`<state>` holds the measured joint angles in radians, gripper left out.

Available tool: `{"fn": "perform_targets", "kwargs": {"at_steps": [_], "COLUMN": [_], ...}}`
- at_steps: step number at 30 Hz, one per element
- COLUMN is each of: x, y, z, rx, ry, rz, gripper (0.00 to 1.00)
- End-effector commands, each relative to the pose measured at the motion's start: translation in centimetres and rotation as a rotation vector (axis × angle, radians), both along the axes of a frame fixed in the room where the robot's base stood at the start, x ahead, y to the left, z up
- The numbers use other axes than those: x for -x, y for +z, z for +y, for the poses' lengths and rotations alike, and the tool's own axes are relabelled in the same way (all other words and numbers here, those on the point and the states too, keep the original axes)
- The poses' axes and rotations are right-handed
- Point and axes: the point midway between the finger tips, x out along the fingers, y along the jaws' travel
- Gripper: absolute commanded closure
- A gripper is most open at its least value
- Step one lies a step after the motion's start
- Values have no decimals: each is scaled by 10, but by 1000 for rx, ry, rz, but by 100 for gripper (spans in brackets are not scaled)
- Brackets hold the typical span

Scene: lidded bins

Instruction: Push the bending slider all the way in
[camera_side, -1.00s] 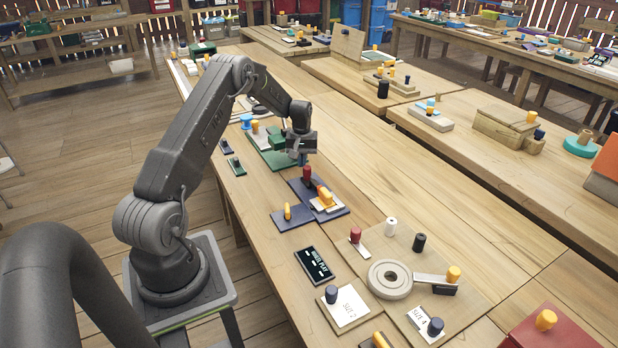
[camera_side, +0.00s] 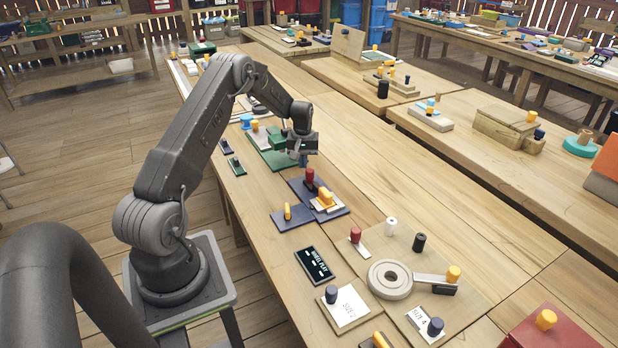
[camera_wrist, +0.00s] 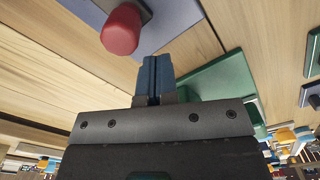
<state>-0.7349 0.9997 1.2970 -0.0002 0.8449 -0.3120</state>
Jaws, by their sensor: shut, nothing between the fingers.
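My gripper (camera_side: 303,160) is shut and empty, pointing down over the table. In the wrist view its blue fingertips (camera_wrist: 152,72) are together. A red knob (camera_side: 310,175) stands upright on a dark purple board (camera_side: 340,213), just to the near side of my gripper. In the wrist view the red knob (camera_wrist: 121,30) is a little ahead of the fingertips, with a visible gap. A yellow-orange piece (camera_side: 326,197) sits on a white plate beside the knob. No label shows which part is the bending slider; the red-knobbed part may be it.
A green board (camera_side: 270,155) with blocks lies behind my gripper. A flat purple plate (camera_side: 292,219) with a yellow peg lies left of the purple board. A grey ring (camera_side: 390,279) and several knobbed plates stand nearer the camera. Bare wood (camera_side: 390,170) lies to the right.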

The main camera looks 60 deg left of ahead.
Motion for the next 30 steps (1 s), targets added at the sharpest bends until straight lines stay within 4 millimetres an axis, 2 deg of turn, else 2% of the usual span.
{"fn": "perform_targets", "kwargs": {"at_steps": [8, 30], "x": [0, 0], "y": [5, 62], "z": [5, 5], "rx": [0, -2], "ry": [0, 0], "rz": [0, -1], "gripper": [100, 100]}}
